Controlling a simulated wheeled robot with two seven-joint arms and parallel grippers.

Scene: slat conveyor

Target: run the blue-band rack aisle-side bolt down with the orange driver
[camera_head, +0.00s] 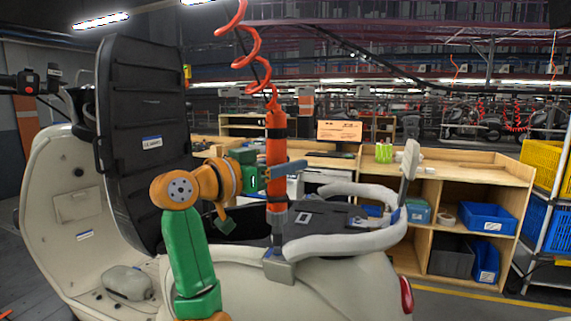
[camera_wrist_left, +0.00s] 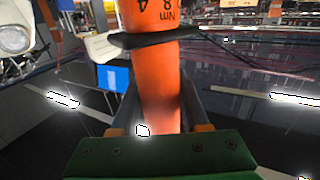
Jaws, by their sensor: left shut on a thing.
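The orange driver (camera_head: 277,135) stands upright, hanging on a red coiled hose (camera_head: 240,35). My left gripper (camera_head: 268,178) is shut on its body; the wrist view also shows the driver (camera_wrist_left: 152,75) between the two fingers. The pale rear rack (camera_head: 345,240) is on the cream scooter, with a small blue band (camera_head: 395,215) near its upright back part. The driver's grey tip (camera_head: 277,240) is at or just above a grey bracket (camera_head: 280,268) at the rack's near front end. I cannot tell whether it touches. No bolt head is visible there. My right gripper is out of view.
The scooter's black seat (camera_head: 145,140) is tipped up at the left, beside my left arm. A wooden shelf unit (camera_head: 455,180) with blue bins (camera_head: 488,218) stands behind at the right. A rack of yellow crates (camera_head: 541,160) is at the far right.

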